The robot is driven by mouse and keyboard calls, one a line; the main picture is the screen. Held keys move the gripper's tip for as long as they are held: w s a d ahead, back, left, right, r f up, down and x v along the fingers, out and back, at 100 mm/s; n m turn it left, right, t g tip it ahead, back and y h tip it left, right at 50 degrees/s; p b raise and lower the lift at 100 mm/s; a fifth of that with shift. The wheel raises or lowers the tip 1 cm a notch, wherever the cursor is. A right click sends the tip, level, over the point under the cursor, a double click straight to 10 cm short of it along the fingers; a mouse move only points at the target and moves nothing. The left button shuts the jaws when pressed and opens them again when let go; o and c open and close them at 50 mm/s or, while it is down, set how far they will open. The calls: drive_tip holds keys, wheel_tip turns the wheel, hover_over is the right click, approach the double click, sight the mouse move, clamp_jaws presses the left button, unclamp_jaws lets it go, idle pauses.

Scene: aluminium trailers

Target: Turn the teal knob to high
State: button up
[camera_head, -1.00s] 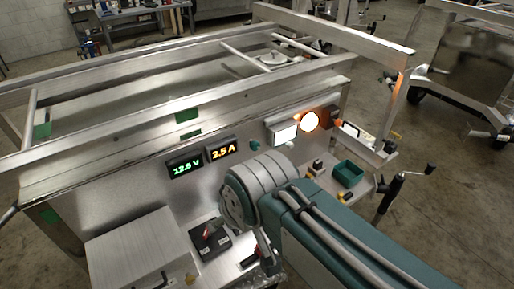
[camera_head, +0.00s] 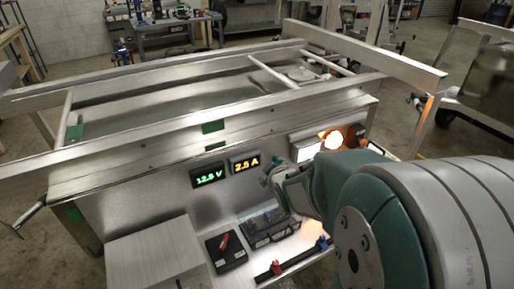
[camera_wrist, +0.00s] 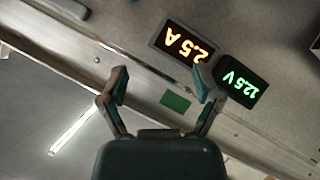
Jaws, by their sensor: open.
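My gripper (camera_head: 278,178) is in front of the grey metal panel, just right of the amber 2.5 A display (camera_head: 244,163). In the wrist view my gripper (camera_wrist: 162,92) has its two fingers spread with nothing between them. The amber display (camera_wrist: 185,44) and green 12.5 V display (camera_wrist: 241,82) appear upside down there, beyond the right finger. I cannot make out the teal knob for certain; my gripper covers the panel area right of the amber display in the head view. The green display (camera_head: 208,176) is left of the amber one.
A lit white panel (camera_head: 305,150) and a glowing orange lamp (camera_head: 333,140) are right of my gripper. Below, a shelf holds a black box with a red lever (camera_head: 226,250) and a dark rail with clamps (camera_head: 292,260). A metal frame bar (camera_head: 150,135) runs above the panel.

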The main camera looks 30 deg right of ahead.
drive_tip(key=shift+d+f+n+t+y, duration=0.5)
drive_tip(key=shift+d+f+n+t, duration=1.4)
drive_tip(key=shift+d+f+t, duration=1.55)
drive_tip(key=shift+g, duration=0.45)
drive_tip(key=w, duration=0.3)
drive_tip(key=w+d, duration=0.1)
drive_tip(key=w, duration=0.2)
drive_tip(key=w+f, duration=0.1)
drive_tip(key=w, duration=0.3)
drive_tip(key=shift+d+f, duration=0.1)
drive_tip(key=shift+d, duration=0.25)
clamp_jaws()
